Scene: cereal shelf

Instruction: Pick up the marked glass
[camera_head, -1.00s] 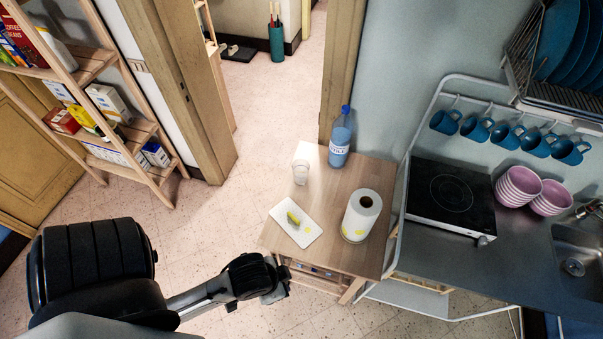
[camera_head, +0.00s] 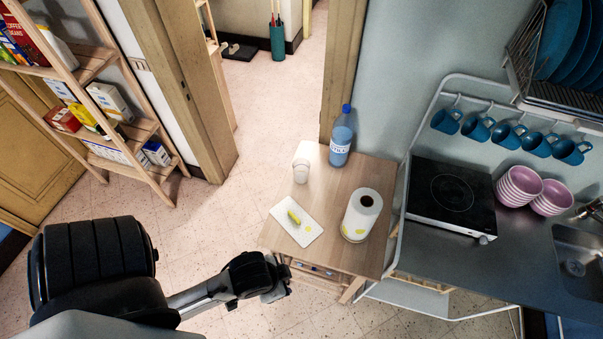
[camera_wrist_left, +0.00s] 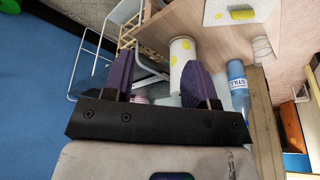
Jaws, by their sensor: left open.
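A clear glass (camera_head: 301,171) stands upright near the far left edge of the small wooden table (camera_head: 325,205). I cannot make out a mark on it. In the left wrist view, where the table is seen at a slant, the glass (camera_wrist_left: 262,48) is at the right. My left gripper (camera_head: 276,282) is in front of the table's near left corner, well short of the glass. In the left wrist view its two purple fingers (camera_wrist_left: 157,76) are spread apart with nothing held between them. My right gripper does not show.
A blue bottle (camera_head: 341,137) stands behind the glass to the right. A counter with pink bowls (camera_head: 520,187) is at the right, a shelf (camera_head: 91,65) at the left.

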